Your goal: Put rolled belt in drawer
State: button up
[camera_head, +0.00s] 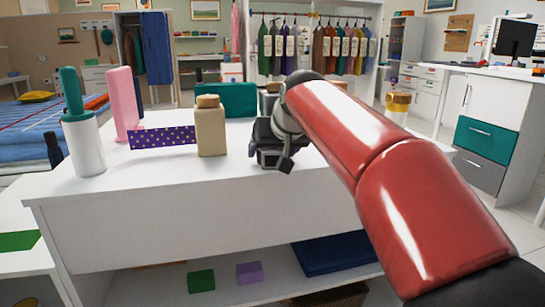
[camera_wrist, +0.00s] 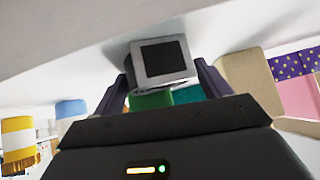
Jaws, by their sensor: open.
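My gripper (camera_head: 272,145) is over the white table top, right of a tan jar, and is partly hidden by my red arm. In the wrist view its two dark fingers (camera_wrist: 165,78) stand apart, on either side of a squarish silver frame with a dark centre (camera_wrist: 163,58). This looks like the rolled belt's buckle, but I cannot be sure; contact with the fingers is unclear. The table's wide white front panel (camera_head: 240,222) shows no open drawer. At the right, a cabinet has a shut teal drawer (camera_head: 486,137) and a shut grey drawer (camera_head: 478,172).
The tan jar (camera_head: 210,127), a purple dotted strip (camera_head: 163,138), a pink upright item (camera_head: 124,103) and a white bottle with teal top (camera_head: 84,145) stand left of my gripper. A teal box (camera_head: 226,98) is behind. The table's front strip is clear.

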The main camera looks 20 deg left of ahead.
jog(key=c, duration=0.9)
jog(key=shift+r, duration=0.1)
jog(key=shift+c, duration=0.2)
jog(key=shift+r, duration=0.1)
